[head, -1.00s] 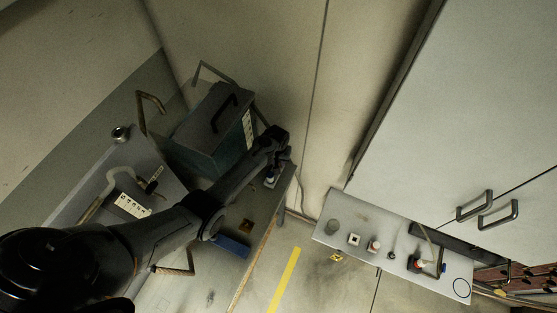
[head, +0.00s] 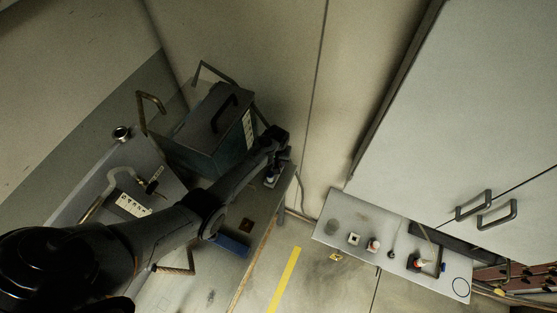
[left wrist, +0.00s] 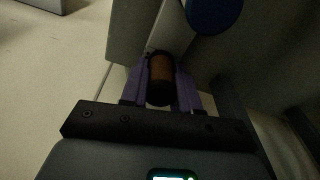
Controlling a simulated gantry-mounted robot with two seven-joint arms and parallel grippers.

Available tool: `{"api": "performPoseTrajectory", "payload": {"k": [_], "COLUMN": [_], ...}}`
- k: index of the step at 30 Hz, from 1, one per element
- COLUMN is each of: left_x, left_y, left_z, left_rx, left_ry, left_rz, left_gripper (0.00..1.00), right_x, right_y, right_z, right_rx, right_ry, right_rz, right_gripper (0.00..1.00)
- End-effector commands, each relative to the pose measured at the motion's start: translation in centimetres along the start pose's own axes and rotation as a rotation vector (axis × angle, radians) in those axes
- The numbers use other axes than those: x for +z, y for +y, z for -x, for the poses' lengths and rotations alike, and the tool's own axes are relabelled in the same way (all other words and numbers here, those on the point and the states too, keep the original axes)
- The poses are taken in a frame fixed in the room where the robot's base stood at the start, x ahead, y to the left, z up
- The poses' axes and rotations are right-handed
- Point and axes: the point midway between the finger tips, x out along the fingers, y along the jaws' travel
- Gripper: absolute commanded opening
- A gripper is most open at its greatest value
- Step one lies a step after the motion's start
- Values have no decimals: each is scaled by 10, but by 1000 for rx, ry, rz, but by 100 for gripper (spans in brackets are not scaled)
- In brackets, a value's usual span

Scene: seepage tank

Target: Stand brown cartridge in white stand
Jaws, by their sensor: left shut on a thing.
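The brown cartridge (left wrist: 160,70) shows in the left wrist view, with a brown body and a dark end toward the camera. My left gripper (left wrist: 160,84) is shut on it, one purple finger on each side. In the head view my left gripper (head: 281,160) is at the far right corner of the bench, beside the dark box. A small pale object (head: 271,181) sits just below the gripper there; it may be the white stand, but the arm partly hides it. The cartridge cannot be made out in the head view. My right gripper is not in view.
A dark box (head: 208,135) with a handle stands close left of the gripper. A blue block (head: 232,246) and a small brown square (head: 246,225) lie on the bench (head: 200,275). A separate pale shelf (head: 335,205) at right holds several small items.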

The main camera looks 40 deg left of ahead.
Motion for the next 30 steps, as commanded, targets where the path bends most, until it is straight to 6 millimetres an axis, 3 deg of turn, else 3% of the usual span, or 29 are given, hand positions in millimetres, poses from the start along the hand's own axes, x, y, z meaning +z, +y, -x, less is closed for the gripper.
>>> {"api": "performPoseTrajectory", "payload": {"k": [4,5,10,22,30], "left_x": [0,0,0,0,0], "left_y": [0,0,0,0,1], "left_z": [-2,-2,-2,4,37], "left_rx": [0,0,0,0,1], "left_ry": [0,0,0,0,2], "left_rz": [1,0,0,0,0], "left_gripper": [0,35,60,60,60], "right_x": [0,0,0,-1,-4], "right_y": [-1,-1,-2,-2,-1], "right_z": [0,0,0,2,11], "right_rx": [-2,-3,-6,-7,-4], "right_ry": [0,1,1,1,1], "right_rz": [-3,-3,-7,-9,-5], "right_gripper": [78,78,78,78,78]}}
